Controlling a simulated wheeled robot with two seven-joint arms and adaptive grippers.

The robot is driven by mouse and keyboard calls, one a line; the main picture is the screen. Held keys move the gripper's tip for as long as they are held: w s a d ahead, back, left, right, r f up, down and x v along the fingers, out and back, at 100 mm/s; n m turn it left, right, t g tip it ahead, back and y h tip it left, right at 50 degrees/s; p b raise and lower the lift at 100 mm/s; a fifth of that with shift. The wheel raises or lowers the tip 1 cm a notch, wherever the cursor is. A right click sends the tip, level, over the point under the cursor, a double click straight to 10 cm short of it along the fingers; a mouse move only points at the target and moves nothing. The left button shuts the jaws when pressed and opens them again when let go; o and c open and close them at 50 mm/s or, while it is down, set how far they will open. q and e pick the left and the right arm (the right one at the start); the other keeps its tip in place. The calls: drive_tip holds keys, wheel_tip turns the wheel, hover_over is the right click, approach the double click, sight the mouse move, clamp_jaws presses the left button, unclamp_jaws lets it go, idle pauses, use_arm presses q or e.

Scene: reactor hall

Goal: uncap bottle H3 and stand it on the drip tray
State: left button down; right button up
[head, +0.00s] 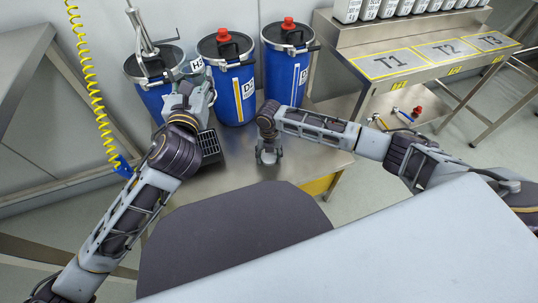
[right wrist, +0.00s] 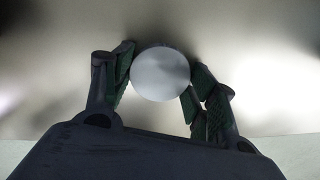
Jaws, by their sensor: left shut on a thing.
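My left gripper (head: 197,98) is shut on a pale bottle (head: 197,66), held in front of the left blue drum. Its label begins with H; the digit is hard to read and the gripper hides most of the bottle. The dark drip tray (head: 209,143) with a grid top sits on the steel table just below that gripper. My right gripper (head: 268,156) points down low over the table, right of the tray. In the right wrist view a round pale disc (right wrist: 160,74), perhaps the cap, lies between its fingers; whether they grip it is unclear.
Several blue drums (head: 232,92) stand along the back, two with red caps. A steel bench (head: 415,60) marked T1 and T2 with a shelf of white bottles stands right. A yellow coiled hose (head: 92,80) hangs left. Bare steel table (head: 310,160) shows around my right gripper.

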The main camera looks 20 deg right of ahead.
drive_tip(key=o, duration=0.4)
drive_tip(key=shift+r, duration=0.1)
use_arm(q)
drive_tip(key=shift+r+p, duration=2.25)
drive_tip(key=shift+r, duration=0.05)
use_arm(e)
drive_tip(key=shift+r, duration=6.05)
use_arm(q)
drive_tip(key=shift+r, duration=0.15)
use_arm(e)
drive_tip(key=shift+r, duration=0.15)
use_arm(q)
drive_tip(key=shift+r+p, duration=1.25)
drive_tip(key=shift+p, duration=0.95)
use_arm(e)
wheel_tip(320, 180, up, 4)
hover_over(269, 157)
use_arm(q)
drive_tip(key=shift+r, duration=0.1)
use_arm(e)
drive_tip(key=shift+r, duration=0.2)
